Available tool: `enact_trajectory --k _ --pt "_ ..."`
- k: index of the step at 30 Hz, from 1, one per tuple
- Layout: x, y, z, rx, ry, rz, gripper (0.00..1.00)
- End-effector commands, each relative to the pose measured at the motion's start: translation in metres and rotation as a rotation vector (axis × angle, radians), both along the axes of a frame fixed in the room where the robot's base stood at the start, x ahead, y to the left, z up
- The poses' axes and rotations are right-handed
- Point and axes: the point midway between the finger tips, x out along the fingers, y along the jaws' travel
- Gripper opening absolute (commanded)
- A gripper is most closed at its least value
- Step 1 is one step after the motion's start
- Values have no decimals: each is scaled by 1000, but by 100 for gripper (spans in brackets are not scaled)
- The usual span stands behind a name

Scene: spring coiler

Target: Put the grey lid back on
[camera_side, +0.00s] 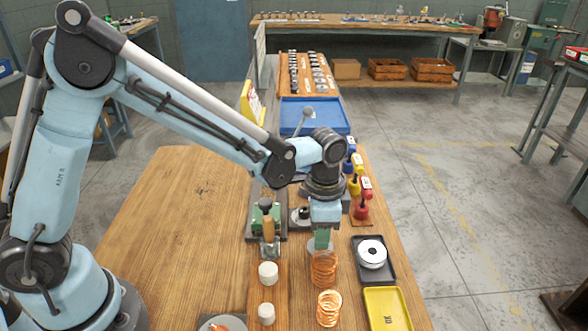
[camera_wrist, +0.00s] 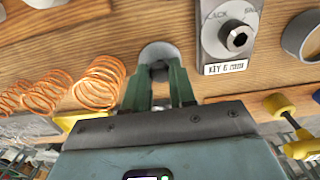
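The grey lid (camera_wrist: 153,49) is a round disc with a small dark knob, straight ahead of my gripper in the wrist view. In the side view its pale edge shows around my gripper (camera_side: 321,244). In the wrist view my green fingers (camera_wrist: 160,80) stand on either side of the knob and appear shut on it. Contact at the tips is partly hidden. I cannot tell whether the lid touches the bench. An open grey round container (camera_wrist: 292,38) is at the right edge of the wrist view, partly cut off.
Copper springs (camera_side: 328,308) stand close in front of my gripper. A white spool on a black tray (camera_side: 371,254), a yellow tray (camera_side: 388,309) and red-and-yellow-handled tools (camera_side: 361,207) are to the right.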

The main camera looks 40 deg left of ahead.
Motion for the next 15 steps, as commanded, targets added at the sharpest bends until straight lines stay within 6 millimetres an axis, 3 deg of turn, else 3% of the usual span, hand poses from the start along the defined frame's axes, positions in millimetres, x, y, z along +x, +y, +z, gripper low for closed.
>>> enact_trajectory --k 3,15 --pt "0 0 0 0 0 0 7" --pt "0 0 1 0 0 0 7"
